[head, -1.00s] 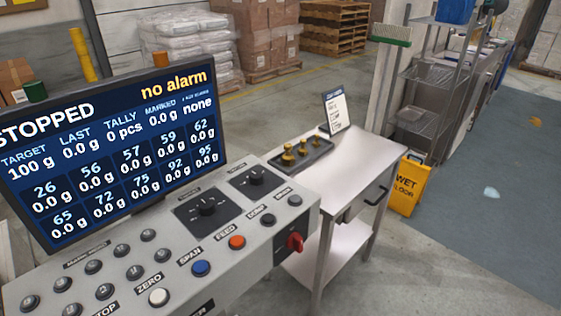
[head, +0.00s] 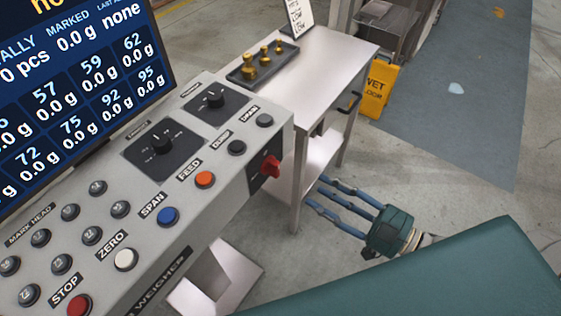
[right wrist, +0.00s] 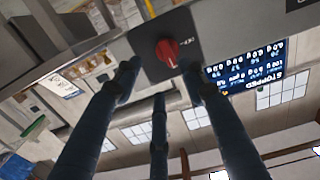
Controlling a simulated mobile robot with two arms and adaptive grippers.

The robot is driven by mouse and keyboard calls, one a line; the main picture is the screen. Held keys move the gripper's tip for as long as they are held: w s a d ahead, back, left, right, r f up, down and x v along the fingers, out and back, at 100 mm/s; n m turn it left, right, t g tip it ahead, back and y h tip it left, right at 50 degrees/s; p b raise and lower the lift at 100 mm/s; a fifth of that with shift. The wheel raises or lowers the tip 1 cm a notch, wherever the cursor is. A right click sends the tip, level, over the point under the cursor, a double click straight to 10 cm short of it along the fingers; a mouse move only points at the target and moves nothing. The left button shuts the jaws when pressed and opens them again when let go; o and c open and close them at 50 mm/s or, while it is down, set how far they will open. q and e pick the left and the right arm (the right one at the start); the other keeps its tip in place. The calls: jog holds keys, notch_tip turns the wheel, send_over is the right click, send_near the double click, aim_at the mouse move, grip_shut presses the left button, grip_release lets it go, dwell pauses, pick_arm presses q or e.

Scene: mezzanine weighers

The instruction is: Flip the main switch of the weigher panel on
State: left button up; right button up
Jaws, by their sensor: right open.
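The weigher panel (head: 205,215) is a grey console on the left in the head view. Its main switch (head: 271,166) is a red rotary knob on a dark plate on the panel's right end face. The switch also shows in the right wrist view (right wrist: 168,52), top centre, with a small white marking beside it too small to read surely. My right gripper (head: 319,194) has its blue fingers spread and empty, right of the switch and apart from it, pointing towards the panel. In the right wrist view its fingertips (right wrist: 160,76) frame the area just below the knob. My left gripper is out of view.
The panel's screen (head: 75,95) reads 0.0 g values. A metal side table (head: 325,70) with a dark tray (head: 243,76) of brass weights stands behind the switch. A yellow wet-floor sign (head: 379,88) stands right of it. The floor beyond is mostly clear.

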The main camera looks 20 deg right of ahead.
aim_at(273, 167)
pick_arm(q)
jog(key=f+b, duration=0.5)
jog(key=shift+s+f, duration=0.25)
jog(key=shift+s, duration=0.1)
pick_arm(e)
jog(key=r+x, duration=0.1)
jog(key=x, duration=0.9)
jog(key=shift+a, duration=0.5)
jog(key=shift+r, duration=0.1)
